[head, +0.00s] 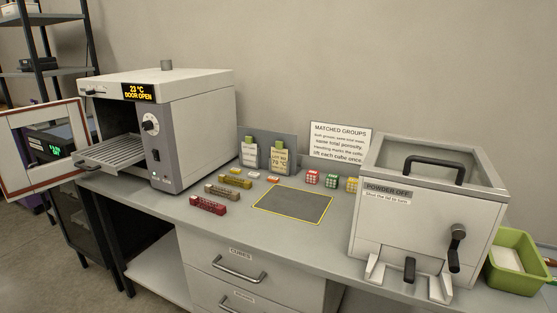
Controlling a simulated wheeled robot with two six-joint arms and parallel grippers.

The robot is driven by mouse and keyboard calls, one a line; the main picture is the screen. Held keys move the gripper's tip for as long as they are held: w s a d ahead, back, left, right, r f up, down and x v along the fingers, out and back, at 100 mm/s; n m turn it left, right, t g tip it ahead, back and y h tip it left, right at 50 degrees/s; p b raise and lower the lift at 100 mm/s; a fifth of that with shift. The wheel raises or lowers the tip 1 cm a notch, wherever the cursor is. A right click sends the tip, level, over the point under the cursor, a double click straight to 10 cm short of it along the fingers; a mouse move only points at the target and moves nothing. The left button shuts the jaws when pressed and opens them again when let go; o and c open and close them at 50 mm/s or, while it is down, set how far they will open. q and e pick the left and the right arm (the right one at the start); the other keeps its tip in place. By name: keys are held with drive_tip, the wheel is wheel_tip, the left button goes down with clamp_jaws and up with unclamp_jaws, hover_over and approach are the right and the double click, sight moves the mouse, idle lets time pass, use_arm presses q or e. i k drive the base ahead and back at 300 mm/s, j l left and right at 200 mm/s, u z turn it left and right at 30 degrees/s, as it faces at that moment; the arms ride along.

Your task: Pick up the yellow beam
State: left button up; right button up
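The yellow beam (235,181) lies on the grey bench, the farthest back of three short beams to the right of the oven. A tan beam (222,192) lies in front of it, and a dark red beam (208,205) is nearest the bench's front edge. The yellow beam looks free, with nothing on top of it. Neither of my grippers shows in the head view.
An oven (190,115) with its door (40,150) open stands at left. A dark mat (293,204) with a yellow border lies right of the beams. Small cubes (312,177), tags and a sign (340,143) stand behind. A powder box (425,220) and green bin (515,266) are at right.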

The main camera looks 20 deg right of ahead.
sight(246, 185)
drive_tip(key=i+l, duration=0.2)
drive_tip(key=i, duration=0.2)
drive_tip(key=i+l+z, duration=0.1)
drive_tip(key=i, duration=0.3)
drive_tip(key=i+l, duration=0.2)
drive_tip(key=i, duration=0.2)
drive_tip(key=z, duration=0.05)
